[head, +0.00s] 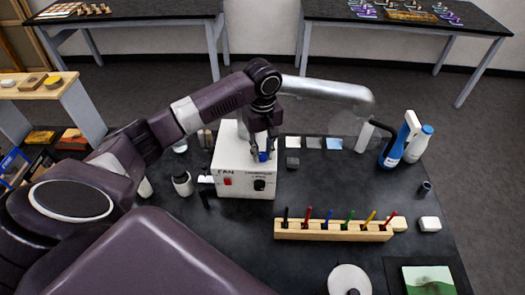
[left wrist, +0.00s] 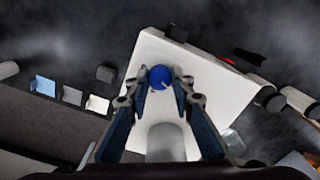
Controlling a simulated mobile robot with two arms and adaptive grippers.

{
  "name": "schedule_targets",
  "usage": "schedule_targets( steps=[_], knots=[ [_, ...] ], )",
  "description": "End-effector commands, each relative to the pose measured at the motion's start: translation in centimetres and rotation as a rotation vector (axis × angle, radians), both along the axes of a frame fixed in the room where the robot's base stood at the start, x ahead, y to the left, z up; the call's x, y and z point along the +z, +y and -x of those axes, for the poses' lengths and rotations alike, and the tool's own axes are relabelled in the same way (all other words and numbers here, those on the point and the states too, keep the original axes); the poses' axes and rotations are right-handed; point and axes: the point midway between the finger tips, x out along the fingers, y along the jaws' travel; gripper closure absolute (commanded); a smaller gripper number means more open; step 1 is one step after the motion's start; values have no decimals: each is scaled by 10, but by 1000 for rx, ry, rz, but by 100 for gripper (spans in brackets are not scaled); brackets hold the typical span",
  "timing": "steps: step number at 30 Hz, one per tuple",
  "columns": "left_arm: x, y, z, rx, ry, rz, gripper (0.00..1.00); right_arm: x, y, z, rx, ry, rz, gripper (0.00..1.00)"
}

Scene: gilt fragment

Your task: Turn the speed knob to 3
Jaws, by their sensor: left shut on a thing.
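The white control box (head: 228,176) stands on the dark bench with a "FAN" label, a red switch and a black knob on its front. The round blue knob (left wrist: 159,77) is on the box's top and bears a pale pointer mark. I take it for the speed knob; no scale numbers can be read. My left gripper (head: 263,150) comes down over the top of the box. In the left wrist view its fingers (left wrist: 158,88) stand on either side of the blue knob, shut on it. In the head view the fingers mostly hide the knob. My right gripper is not in view.
A silver extractor tube (head: 325,90) passes behind the gripper. A wooden rack (head: 335,232) of coloured sticks stands in front to the right. A blue and white spray bottle (head: 401,140) is at the right. Small squares and a dark block (head: 292,163) lie beside the box.

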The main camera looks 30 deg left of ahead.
Motion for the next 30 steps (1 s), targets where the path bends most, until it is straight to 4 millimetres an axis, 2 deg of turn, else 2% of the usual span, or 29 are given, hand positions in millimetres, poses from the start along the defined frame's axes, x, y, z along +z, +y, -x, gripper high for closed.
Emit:
schedule_targets(
  steps=[30],
  knots=[
    [0,0,0,-964,0,0,100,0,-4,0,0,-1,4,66]
  ],
)
